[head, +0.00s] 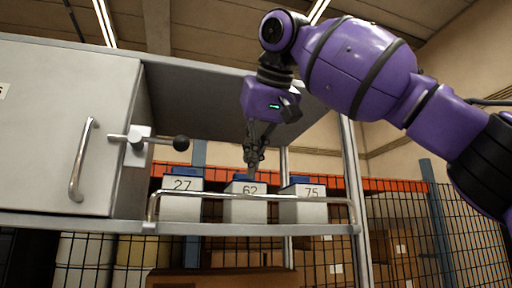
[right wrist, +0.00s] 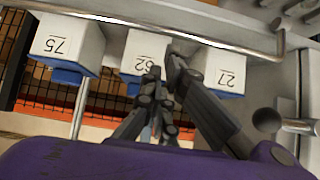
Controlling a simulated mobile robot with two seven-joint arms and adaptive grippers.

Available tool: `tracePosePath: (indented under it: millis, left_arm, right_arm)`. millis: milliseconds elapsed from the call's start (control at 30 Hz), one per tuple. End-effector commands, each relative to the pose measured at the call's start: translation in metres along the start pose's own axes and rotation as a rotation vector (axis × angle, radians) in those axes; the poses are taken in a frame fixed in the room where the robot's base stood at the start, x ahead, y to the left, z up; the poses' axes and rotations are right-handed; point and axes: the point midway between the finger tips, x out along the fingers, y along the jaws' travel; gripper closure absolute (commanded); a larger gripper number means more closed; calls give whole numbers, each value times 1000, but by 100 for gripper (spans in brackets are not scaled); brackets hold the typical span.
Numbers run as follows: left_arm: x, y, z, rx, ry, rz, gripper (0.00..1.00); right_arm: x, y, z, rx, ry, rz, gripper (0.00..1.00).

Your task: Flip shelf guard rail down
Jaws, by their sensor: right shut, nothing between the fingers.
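The guard rail (head: 290,197) is a thin bent metal bar at the front edge of the shelf (head: 200,228). It stands up, crossing in front of the boxes' lower parts. It also shows along the top of the right wrist view (right wrist: 150,22). My right gripper (head: 250,165) points down from above, shut and empty, just over the middle box. In the right wrist view its fingers (right wrist: 163,68) are close to the box marked 62, with the rail beyond; I cannot tell if they touch the box. My left gripper is out of view.
Three white boxes with blue tops, marked 27 (head: 182,185), 62 (head: 245,208) and 75 (head: 303,210), stand behind the rail. A grey cabinet door with a handle (head: 82,160) and a lever with a black knob (head: 181,143) are at left. A shelf post (head: 352,180) stands at right.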

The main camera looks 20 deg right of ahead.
Motion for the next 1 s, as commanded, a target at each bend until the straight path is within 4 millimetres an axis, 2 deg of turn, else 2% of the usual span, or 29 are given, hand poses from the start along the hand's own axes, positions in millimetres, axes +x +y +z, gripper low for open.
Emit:
tracePosePath:
  millis: [100,333,1000]
  left_arm:
    - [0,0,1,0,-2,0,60]
    - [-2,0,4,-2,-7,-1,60]
    - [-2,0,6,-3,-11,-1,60]
  right_arm:
    - [23,1,0,0,-2,1,100]
    - [46,0,0,0,0,0,100]
    - [48,0,2,-1,40,-2,100]
